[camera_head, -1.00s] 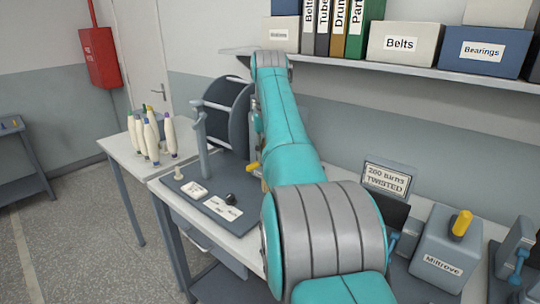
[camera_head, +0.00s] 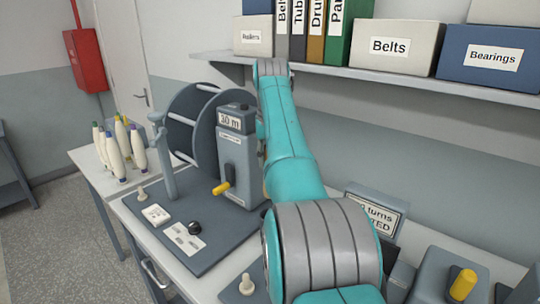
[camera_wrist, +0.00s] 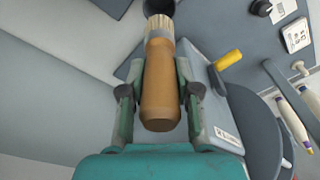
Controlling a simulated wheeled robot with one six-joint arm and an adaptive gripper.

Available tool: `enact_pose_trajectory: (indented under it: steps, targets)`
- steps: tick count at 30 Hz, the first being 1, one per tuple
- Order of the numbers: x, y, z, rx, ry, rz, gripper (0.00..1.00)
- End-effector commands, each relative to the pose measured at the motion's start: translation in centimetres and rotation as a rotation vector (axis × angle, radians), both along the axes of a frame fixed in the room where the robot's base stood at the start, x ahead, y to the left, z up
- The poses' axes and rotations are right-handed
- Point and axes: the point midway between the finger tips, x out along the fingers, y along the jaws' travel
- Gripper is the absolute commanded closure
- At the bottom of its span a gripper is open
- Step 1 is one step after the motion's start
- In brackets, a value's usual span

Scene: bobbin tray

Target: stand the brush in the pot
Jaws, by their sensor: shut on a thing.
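The brush (camera_wrist: 160,90) shows in the wrist view as a brown handle with a pale, ribbed end toward the top of the picture. My gripper (camera_wrist: 160,92) is shut on it, one finger on each side of the handle. A dark round thing (camera_wrist: 160,6) lies just beyond the pale end, cut off by the top edge. I cannot tell whether it is the pot. In the head view my arm hides the gripper and the brush, and I see no clear pot.
A winding machine with a large dark reel (camera_head: 183,115), a "30 m" box (camera_head: 238,150) and a yellow handle (camera_head: 222,188) stands on the bench. Several bobbins (camera_head: 118,150) stand at the left. A shelf (camera_head: 400,83) with boxes and binders runs above.

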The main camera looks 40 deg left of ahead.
Motion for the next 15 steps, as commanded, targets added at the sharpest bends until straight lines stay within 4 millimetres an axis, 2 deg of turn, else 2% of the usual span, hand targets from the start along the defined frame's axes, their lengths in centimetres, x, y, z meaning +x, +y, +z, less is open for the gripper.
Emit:
enact_pose_trajectory:
  steps: [15]
  targets:
    - [0.0,0.0,-3.6,0.000,0.000,0.000,1.00]
